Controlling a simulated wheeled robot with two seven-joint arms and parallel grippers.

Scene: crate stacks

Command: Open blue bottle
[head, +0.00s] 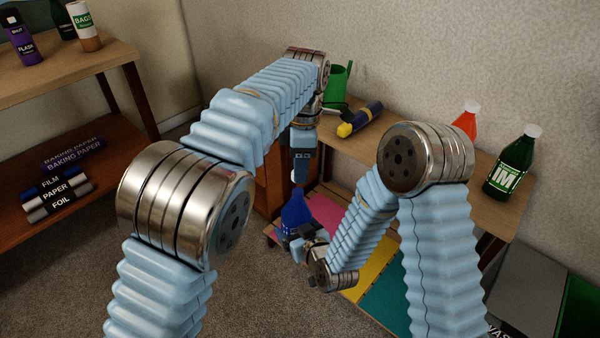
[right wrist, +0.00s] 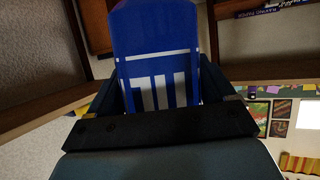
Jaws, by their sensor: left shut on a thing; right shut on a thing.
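The blue bottle (head: 294,214) is upright in the middle of the head view, in front of the wooden table. In the right wrist view the bottle (right wrist: 155,40) fills the space between the fingers, its white label marks facing the camera. My right gripper (head: 297,238) is shut on the lower body of the bottle. My left gripper (head: 299,174) points down from above and is shut at the bottle's top, on what looks like its cap. The fingers hide most of the cap, so I cannot tell whether it is loose.
The wooden table (head: 345,150) against the wall holds a green watering can (head: 337,85), a dark torch-like item with a yellow end (head: 360,119), a red bottle (head: 466,120) and a green bottle (head: 512,163). Coloured panels lie below. A shelf (head: 75,66) with bottles and rolls stands left.

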